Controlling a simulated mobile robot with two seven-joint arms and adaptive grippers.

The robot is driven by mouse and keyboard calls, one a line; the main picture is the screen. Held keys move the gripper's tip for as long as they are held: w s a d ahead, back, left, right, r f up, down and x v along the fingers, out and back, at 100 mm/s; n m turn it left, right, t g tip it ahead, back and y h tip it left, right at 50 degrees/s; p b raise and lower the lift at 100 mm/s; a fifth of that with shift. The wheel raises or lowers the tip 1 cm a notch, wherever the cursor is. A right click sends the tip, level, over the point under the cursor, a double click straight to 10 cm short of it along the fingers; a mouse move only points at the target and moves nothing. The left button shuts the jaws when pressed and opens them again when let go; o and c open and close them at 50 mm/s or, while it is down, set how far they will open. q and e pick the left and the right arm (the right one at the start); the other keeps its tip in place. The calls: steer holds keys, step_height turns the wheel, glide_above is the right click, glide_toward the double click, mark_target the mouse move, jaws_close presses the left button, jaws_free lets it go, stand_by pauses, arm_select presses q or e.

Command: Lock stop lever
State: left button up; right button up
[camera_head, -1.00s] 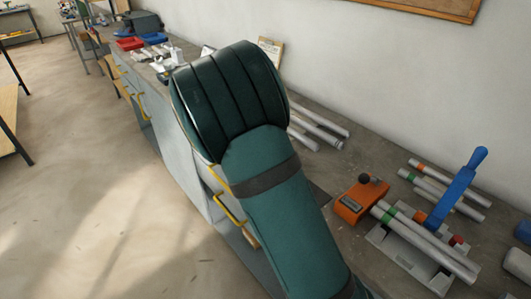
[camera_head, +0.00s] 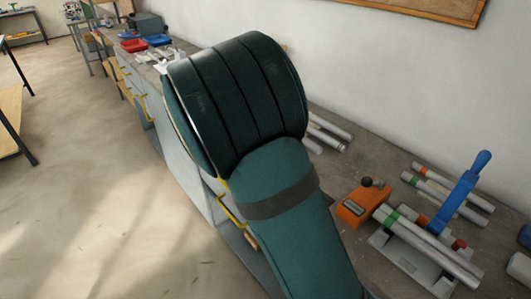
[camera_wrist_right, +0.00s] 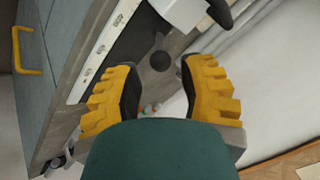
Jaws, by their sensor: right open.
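On the bench at right in the head view, an orange block (camera_head: 360,206) carries a small lever with a black ball knob (camera_head: 367,182). A fixture beside it has an upright blue lever (camera_head: 461,192) and holds grey tubes (camera_head: 428,240) with green bands. My right gripper (camera_wrist_right: 158,88), in the right wrist view, has its yellow fingers spread with nothing between them. A dark ball knob on a short stem (camera_wrist_right: 160,60) shows just beyond the fingertips, apart from them. I cannot tell which device it belongs to. My left gripper is not in view.
My green arm covers the middle of the head view and hides part of the bench. More tubes (camera_head: 448,188) lie behind the fixture. Red (camera_head: 134,45) and blue trays (camera_head: 160,40) stand at the far end. A yellow drawer handle (camera_wrist_right: 26,51) is at left in the wrist view.

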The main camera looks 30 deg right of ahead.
steer(key=v, duration=0.6)
steer(key=shift+a+r, duration=0.15)
steer(key=shift+r, duration=0.05)
steer(key=shift+o, duration=0.2)
